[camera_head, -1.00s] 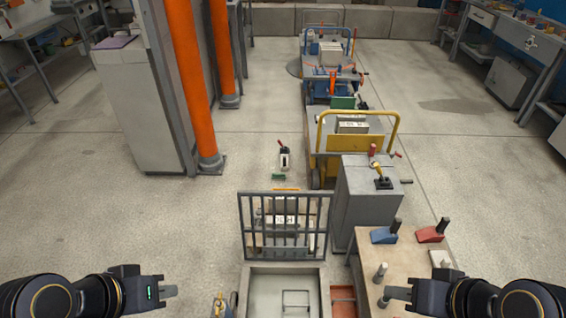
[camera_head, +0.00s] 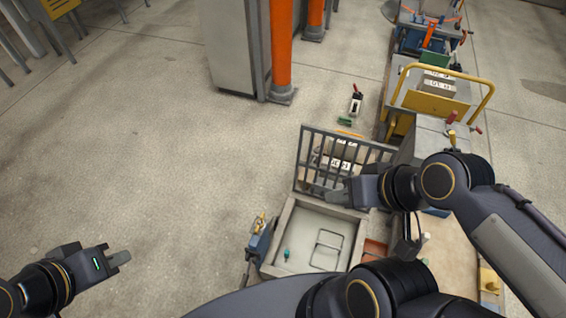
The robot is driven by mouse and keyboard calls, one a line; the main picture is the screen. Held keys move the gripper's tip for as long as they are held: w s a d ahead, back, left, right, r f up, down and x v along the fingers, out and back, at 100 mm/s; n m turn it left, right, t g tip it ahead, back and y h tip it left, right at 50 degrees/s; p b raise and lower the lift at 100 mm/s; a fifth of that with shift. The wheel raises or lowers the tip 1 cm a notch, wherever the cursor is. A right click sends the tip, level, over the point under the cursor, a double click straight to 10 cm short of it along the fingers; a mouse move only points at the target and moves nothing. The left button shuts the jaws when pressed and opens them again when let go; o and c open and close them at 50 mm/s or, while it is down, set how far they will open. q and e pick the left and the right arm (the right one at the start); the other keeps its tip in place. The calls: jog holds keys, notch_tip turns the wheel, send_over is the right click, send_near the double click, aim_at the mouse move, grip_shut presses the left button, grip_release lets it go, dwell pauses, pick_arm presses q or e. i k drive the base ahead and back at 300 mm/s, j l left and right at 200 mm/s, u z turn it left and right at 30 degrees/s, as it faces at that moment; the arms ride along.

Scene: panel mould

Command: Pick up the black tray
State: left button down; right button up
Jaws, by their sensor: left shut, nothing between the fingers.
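I cannot make out a black tray in the head view. My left gripper (camera_head: 119,258) is at the lower left, over bare floor, shut and empty. My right gripper (camera_head: 336,196) reaches in from the right and points left, above the upper edge of a pale grey mould box (camera_head: 277,237) by the barred gate. Whether its fingers are open or shut is unclear. My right arm hides much of the bench to the right of the box.
A barred metal gate (camera_head: 310,160) stands at the box's far side. A wire handle (camera_head: 328,248) and a small teal piece (camera_head: 287,254) lie in the box. A yellow-railed cart (camera_head: 398,125) and an orange post (camera_head: 281,50) stand farther back. The floor at left is clear.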

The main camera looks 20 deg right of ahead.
aim_at(317, 243)
jog(key=j+u, duration=0.65)
jog(key=i+j+u, duration=0.1)
jog(key=j+u, duration=0.25)
jog(key=i+j+z, duration=0.6)
jog(key=i+j, duration=0.35)
jog(key=i+l+z, duration=0.1)
jog(key=i+z, duration=0.7)
jog(key=i, duration=0.15)
jog(key=i+j+z, duration=0.25)
jog(key=i+z, duration=0.5)
jog(key=z, duration=0.15)
jog(key=i+z, duration=0.3)
jog(key=z, duration=0.15)
jog(key=i+j+z, duration=0.15)
jog(key=i+z, duration=0.15)
jog(key=z, duration=0.15)
jog(key=i+j+z, duration=0.25)
jog(key=z, duration=0.2)
jog(key=i+j+z, duration=0.25)
jog(key=z, duration=0.2)
jog(key=i+j+z, duration=0.1)
jog(key=j+z, duration=0.35)
jog(key=i+j+z, duration=0.2)
jog(key=j+z, duration=0.2)
jog(key=i+j+z, duration=0.15)
jog(key=j+z, duration=0.3)
jog(key=i+j+z, duration=0.1)
jog(key=j+z, duration=0.7)
